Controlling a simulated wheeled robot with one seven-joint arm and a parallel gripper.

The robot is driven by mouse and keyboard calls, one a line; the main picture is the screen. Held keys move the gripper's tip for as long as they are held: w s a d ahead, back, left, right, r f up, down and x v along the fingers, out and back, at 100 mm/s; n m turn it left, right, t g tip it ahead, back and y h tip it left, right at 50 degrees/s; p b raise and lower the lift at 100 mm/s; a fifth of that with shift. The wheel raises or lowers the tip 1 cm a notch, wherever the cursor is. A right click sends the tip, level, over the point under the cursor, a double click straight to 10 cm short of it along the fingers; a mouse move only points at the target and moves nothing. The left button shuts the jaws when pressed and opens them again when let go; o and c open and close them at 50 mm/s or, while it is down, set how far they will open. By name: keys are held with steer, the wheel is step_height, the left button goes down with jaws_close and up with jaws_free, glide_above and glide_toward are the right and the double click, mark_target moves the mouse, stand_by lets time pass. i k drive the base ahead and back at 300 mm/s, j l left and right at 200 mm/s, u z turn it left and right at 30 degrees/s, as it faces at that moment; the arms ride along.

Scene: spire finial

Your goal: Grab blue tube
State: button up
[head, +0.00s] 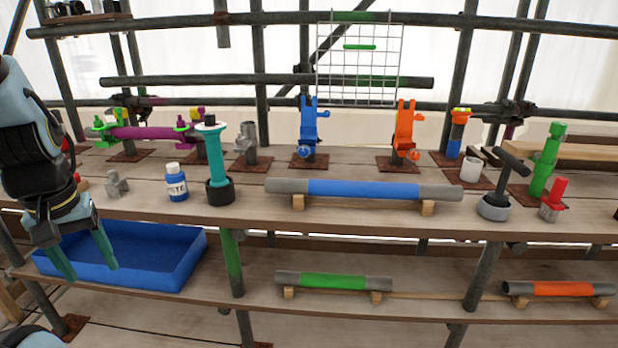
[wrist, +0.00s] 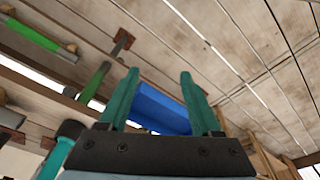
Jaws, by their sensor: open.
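The blue tube (head: 375,189) is a long grey pipe with a blue middle. It lies level on two small wooden blocks on the upper plank, right of centre in the head view. My gripper (head: 88,268) is at the far left, over the blue tray, with its two teal fingers pointing down. The fingers are apart and nothing is between them. In the wrist view my gripper (wrist: 157,90) also shows open, with the blue tray behind its fingers. The blue tube is well to the right of my gripper and I cannot make it out in the wrist view.
The blue tray (head: 185,262) sits on the lower plank. A green tube (head: 333,282) and an orange tube (head: 562,289) lie there on blocks. A teal-handled tool (head: 216,160) and a blue bottle (head: 176,185) stand left of the blue tube. A black-handled tool (head: 497,205) stands right.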

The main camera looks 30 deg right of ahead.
mark_target(310, 187)
steer(key=l+u, duration=0.15)
steer(key=u, duration=0.35)
steer(key=l+u, duration=0.1)
steer(key=u, duration=0.35)
steer(key=k+l+u, duration=0.8)
steer(key=k, duration=0.25)
steer(key=k+l, duration=0.45)
steer(key=k, duration=0.15)
